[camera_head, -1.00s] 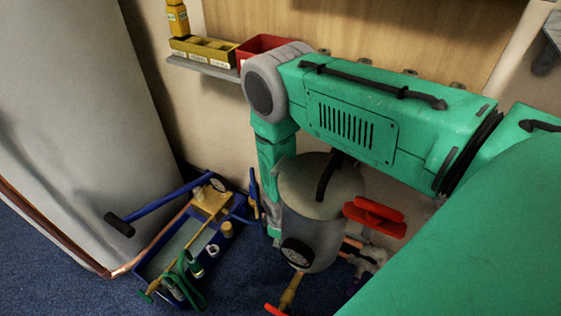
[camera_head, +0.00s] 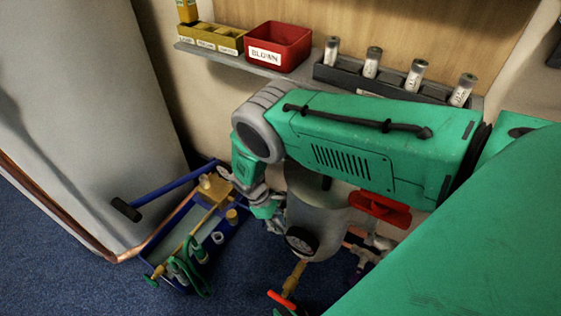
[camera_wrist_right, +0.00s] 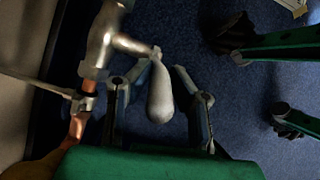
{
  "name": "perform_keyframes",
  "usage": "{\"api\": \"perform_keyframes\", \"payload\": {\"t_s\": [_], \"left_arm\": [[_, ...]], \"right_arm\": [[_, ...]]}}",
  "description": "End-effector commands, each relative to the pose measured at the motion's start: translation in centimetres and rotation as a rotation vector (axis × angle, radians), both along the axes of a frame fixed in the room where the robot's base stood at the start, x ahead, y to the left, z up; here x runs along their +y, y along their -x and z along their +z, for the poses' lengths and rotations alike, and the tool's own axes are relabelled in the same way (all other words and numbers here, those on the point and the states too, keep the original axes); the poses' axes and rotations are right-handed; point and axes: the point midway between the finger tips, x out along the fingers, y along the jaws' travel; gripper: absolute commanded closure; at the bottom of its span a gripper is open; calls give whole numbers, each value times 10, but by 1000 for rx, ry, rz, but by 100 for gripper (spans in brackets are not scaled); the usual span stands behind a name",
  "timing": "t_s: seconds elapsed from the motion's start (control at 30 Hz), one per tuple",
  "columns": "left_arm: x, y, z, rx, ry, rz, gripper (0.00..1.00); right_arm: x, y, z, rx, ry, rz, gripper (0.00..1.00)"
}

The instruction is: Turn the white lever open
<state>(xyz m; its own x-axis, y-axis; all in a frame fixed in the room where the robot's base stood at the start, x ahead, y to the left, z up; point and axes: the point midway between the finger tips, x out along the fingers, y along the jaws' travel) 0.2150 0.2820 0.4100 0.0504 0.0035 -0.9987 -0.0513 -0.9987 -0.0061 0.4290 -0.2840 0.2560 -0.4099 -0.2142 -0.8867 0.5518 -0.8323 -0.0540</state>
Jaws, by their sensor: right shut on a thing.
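The white lever (camera_wrist_right: 160,92) is a pale, rounded handle in the right wrist view. It joins a metal pipe fitting (camera_wrist_right: 105,38) by a short stub. My right gripper (camera_wrist_right: 158,74) has one finger on each side of the lever and is shut on it. In the head view my right arm reaches in from the right and bends down to the right gripper (camera_head: 274,218), beside the grey tank (camera_head: 316,222). The lever cannot be made out there. My left gripper is not in view.
A dial gauge (camera_head: 301,241) and a red handle (camera_head: 380,209) are by the tank. A blue tool tray (camera_head: 212,255) stands left on the blue carpet. A shelf holds a red bin (camera_head: 279,47) and a dark rack (camera_head: 395,82) of jars.

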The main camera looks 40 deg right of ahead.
Motion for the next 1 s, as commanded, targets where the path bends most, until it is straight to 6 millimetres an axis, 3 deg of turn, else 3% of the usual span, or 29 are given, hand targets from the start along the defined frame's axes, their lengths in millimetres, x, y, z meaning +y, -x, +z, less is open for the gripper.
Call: {"api": "perform_keyframes", "payload": {"t_s": [0.37,0.4,0.43,0.77,1.0], "left_arm": [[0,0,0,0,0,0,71],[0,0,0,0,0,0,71],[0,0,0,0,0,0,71],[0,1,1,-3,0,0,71],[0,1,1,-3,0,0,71]], "right_arm": [[1,-2,0,5,3,0,100],[1,-2,0,6,4,0,69],[1,-2,0,6,4,0,63],[1,-2,1,7,4,0,63],[7,-17,31,4,5,1,63]]}}
